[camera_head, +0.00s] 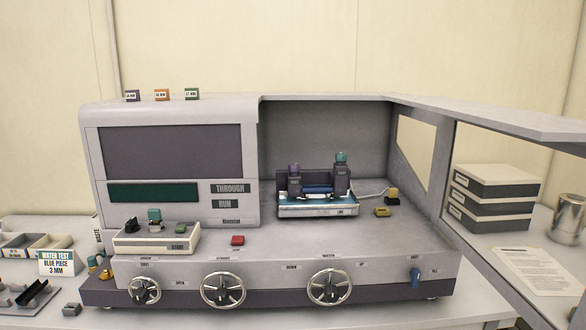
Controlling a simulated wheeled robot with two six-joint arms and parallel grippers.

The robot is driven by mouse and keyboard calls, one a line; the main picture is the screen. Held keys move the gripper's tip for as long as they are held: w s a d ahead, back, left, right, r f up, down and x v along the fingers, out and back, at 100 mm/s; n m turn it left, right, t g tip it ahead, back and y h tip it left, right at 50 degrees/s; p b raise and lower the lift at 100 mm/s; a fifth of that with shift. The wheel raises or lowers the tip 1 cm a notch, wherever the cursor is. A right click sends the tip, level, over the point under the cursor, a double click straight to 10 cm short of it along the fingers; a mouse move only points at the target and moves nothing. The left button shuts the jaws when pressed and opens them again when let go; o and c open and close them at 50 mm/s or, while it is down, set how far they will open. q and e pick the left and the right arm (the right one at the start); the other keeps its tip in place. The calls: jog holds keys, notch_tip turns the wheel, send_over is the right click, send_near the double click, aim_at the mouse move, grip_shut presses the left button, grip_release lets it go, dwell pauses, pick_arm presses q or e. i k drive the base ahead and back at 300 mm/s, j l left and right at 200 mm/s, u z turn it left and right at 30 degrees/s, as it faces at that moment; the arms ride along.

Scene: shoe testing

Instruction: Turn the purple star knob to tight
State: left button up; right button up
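A small purple knob (294,168) sits on top of the shorter, left post of a clamp fixture (318,208) inside the machine's open chamber. It is too small to make out its star shape or any tight marking. A teal-green knob (341,157) tops the taller, right post (342,181) of the same fixture. A blue piece (317,189) lies between the two posts. Neither of my grippers is in view.
The chamber door (450,155) stands open to the right. Three handwheels (223,289) line the front panel. A control box (156,237) and a red button (238,240) are on the ledge at left. The chamber floor before the fixture is clear.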

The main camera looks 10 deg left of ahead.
aim_at(294, 170)
jog(key=i+j+z, duration=0.3)
jog(key=z, duration=0.15)
jog(key=i+j+z, duration=0.25)
jog(key=j+z, duration=0.15)
jog(key=j, duration=0.05)
